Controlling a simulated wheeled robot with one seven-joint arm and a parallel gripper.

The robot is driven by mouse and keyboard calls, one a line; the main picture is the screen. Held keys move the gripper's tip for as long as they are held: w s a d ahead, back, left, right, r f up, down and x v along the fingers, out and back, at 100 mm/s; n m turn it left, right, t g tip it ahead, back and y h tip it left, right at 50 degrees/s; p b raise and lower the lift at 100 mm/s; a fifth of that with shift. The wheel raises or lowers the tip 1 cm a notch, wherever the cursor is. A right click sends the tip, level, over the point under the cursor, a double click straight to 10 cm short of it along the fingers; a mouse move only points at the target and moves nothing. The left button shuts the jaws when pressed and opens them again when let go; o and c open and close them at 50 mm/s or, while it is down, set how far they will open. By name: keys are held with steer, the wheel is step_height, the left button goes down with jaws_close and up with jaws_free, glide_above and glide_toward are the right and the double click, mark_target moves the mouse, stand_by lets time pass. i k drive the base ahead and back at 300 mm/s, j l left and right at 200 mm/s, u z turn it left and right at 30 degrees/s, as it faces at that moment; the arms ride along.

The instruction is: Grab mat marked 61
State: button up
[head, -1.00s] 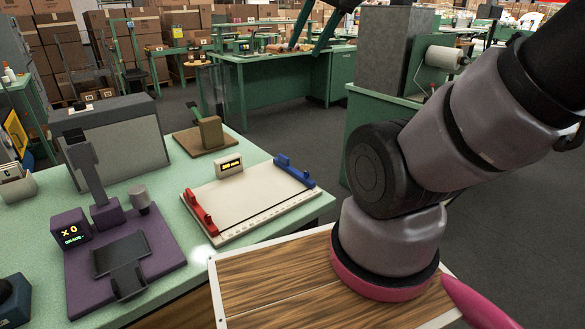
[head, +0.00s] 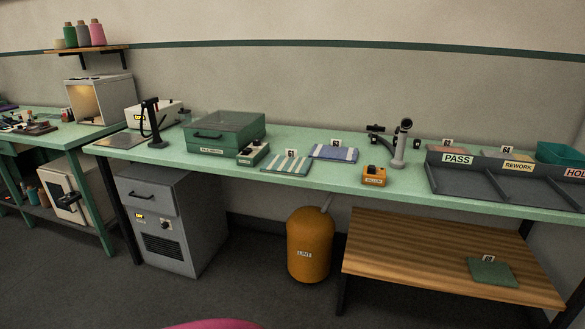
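Several small mats with white number tags show in the head view. A green and white striped mat (head: 286,166) and a blue and white striped mat (head: 334,153) lie on the green bench. An orange-brown mat (head: 452,150) and a tan mat (head: 516,156), whose tag looks like 64, lie in the sorting tray. A plain green mat (head: 492,272) lies on the low wooden bench. The other tags are too small to read surely, so I cannot tell which mat is 61. My gripper is out of view.
The long green bench (head: 225,169) runs along the wall. It carries a green glass-lidded box (head: 222,133), a yellow device (head: 374,176) and a sorting tray (head: 480,187). A grey cabinet (head: 165,222), orange bin (head: 310,243) and low wooden bench (head: 445,253) stand below.

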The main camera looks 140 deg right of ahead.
mark_target(289, 163)
steer(key=z, duration=4.85)
steer(key=i+l, duration=0.25)
steer(key=i, duration=0.25)
steer(key=i+l+z, duration=0.1)
steer(key=i, duration=0.4)
steer(key=i+l, duration=0.3)
steer(key=i, duration=0.2)
steer(key=z, duration=0.05)
